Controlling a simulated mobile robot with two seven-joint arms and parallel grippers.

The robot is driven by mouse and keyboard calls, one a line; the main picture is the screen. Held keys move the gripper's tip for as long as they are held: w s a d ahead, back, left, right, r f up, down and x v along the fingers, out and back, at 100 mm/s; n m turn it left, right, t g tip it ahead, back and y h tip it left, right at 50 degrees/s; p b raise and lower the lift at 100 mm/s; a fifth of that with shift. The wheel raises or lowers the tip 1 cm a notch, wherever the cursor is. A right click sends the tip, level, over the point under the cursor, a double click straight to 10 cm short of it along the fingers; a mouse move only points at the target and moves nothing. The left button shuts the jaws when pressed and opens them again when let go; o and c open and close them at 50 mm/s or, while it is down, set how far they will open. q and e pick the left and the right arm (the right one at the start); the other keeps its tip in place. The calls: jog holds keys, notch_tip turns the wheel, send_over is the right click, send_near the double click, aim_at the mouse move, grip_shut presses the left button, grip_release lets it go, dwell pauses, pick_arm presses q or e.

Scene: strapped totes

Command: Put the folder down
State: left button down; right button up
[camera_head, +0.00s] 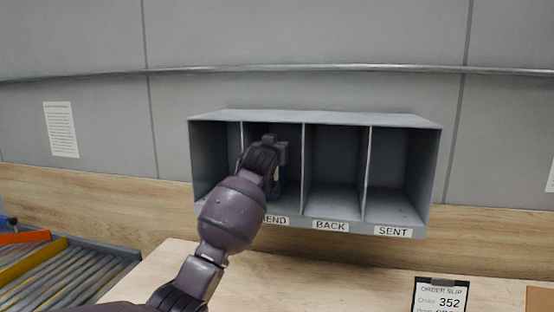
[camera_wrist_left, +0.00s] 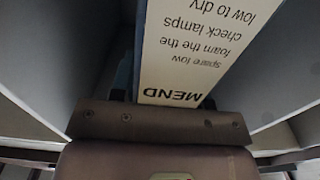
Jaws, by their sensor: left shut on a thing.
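My left gripper (camera_head: 270,150) reaches into the second compartment from the left of a grey pigeonhole unit (camera_head: 312,116). In the left wrist view it is shut on the folder (camera_wrist_left: 205,45), a cream sheet whose text reads upside down: MEND, then several smaller lines. The folder stands out past the jaws between the grey compartment walls. In the head view my arm and gripper hide it almost wholly. Whether it touches the compartment floor or back cannot be told. The label (camera_head: 276,220) under this compartment is partly covered; "END" shows. My right gripper is not in view.
The compartments marked BACK (camera_head: 331,226) and SENT (camera_head: 393,232) look empty. The leftmost compartment is partly hidden by my arm. A clipboard with an order slip (camera_head: 438,294) is at the lower right of the wooden bench (camera_head: 290,285). A roller conveyor (camera_head: 75,275) lies at the left.

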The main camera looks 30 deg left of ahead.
pick_arm(q)
jog(key=shift+x, duration=1.05)
notch_tip(320, 180, down, 3)
jog(key=shift+f+b, duration=0.25)
jog(key=shift+b, duration=0.75)
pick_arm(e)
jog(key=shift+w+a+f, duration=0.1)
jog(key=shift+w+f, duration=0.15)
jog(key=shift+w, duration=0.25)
pick_arm(q)
jog(key=shift+f, duration=0.1)
jog(key=c, duration=0.6)
grip_release()
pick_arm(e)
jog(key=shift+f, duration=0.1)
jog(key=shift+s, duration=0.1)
